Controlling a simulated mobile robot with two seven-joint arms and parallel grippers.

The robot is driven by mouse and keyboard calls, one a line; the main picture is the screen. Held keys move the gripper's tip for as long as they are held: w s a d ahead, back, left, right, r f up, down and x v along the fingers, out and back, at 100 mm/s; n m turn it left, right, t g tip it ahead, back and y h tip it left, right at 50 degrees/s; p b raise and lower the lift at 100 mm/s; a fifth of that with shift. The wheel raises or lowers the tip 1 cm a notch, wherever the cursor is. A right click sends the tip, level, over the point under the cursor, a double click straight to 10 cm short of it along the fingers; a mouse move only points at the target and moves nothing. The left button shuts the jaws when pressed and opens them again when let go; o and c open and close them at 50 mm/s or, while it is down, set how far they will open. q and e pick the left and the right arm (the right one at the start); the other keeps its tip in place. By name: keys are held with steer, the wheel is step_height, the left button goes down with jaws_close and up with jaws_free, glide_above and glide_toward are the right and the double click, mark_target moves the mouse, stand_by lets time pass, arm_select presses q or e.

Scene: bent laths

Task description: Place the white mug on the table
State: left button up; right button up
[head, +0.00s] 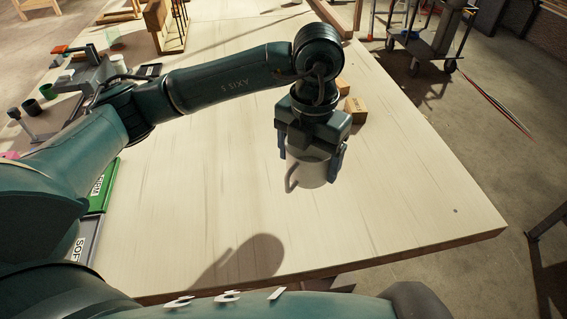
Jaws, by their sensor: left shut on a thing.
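The white mug (312,172) is in the head view, right of the middle, under my left gripper (311,156). My left gripper points down and is shut on the mug, with a finger on each side of it. The mug looks greyish in the shade, and its handle shows at its left side. The gripper hides the mug's upper part. Whether the mug's base touches the table (400,200) cannot be told. My right gripper is not in view.
Small wooden blocks (355,110) lie just behind the gripper. A green tray (103,187) lies at the left. A vise-like tool (88,72) and dark cups (31,106) stand at the far left. The table's front and right are mostly clear, up to its edges.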

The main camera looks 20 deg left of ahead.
arm_select(q)
step_height(320, 180, down, 8)
steer(key=shift+p, duration=0.45)
steer(key=shift+f, duration=0.3)
steer(key=shift+f, duration=0.1)
steer(key=shift+f+b, duration=0.15)
steer(key=shift+b, duration=0.15)
steer(key=o, duration=1)
step_height(320, 180, up, 12)
steer(key=shift+r+b, duration=0.25)
steer(key=shift+b, duration=0.25)
